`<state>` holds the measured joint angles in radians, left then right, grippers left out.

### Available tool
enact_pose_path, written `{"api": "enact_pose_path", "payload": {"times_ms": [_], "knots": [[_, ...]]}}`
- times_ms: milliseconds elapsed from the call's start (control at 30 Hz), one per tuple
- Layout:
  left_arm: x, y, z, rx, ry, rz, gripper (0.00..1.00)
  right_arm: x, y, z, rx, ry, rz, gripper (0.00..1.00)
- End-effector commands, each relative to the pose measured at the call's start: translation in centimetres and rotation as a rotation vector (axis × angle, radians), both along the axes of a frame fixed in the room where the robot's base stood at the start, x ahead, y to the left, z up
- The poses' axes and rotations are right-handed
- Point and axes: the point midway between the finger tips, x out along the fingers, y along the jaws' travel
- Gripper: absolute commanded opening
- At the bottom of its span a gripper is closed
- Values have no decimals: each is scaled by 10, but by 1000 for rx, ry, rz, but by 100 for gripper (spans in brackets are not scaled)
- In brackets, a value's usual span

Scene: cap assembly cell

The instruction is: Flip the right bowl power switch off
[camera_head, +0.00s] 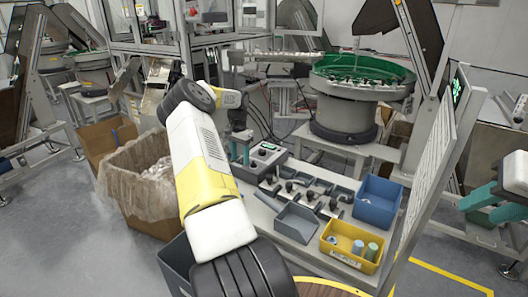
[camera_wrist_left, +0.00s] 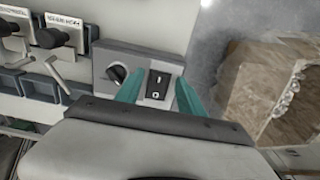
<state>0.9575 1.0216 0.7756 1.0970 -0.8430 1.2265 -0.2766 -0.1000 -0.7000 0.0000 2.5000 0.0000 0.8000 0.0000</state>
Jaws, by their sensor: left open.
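A grey control box (camera_head: 262,158) sits at the back left of the bench. In the left wrist view the box (camera_wrist_left: 140,64) carries a round black knob (camera_wrist_left: 117,74) and a black rocker switch (camera_wrist_left: 158,85) marked I and O. I cannot tell which side of the rocker is pressed. My left gripper (camera_head: 240,151) points down at the box. In its wrist view the gripper (camera_wrist_left: 159,92) is open, with one teal finger on each side of the switch; contact is unclear. My right gripper (camera_head: 492,205) is at the right edge, fingers apart, apparently empty.
A green-lined bowl feeder (camera_head: 360,76) stands behind the bench. A blue bin (camera_head: 377,201), a yellow bin (camera_head: 350,247) with small cylinders and a grey bin (camera_head: 296,223) sit on the bench. A lined carton (camera_head: 140,180) stands left of my left arm.

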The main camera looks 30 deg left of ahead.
Motion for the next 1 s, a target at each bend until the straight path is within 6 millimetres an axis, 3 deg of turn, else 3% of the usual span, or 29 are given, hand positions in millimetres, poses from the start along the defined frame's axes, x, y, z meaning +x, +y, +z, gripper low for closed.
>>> {"api": "enact_pose_path", "payload": {"times_ms": [133,300,367,600,1000], "knots": [[0,0,0,0,0,0,42,0,0,0,0,0,0,36],[0,0,0,0,0,0,8,0,0,0,0,0,0,36],[0,0,0,0,0,0,0,0,0,0,0,0,0,36],[2,0,0,2,24,0,0,0,0,0,0,0,0,36],[7,2,-1,22,226,4,0,0,0,0,0,0,0,36]]}}
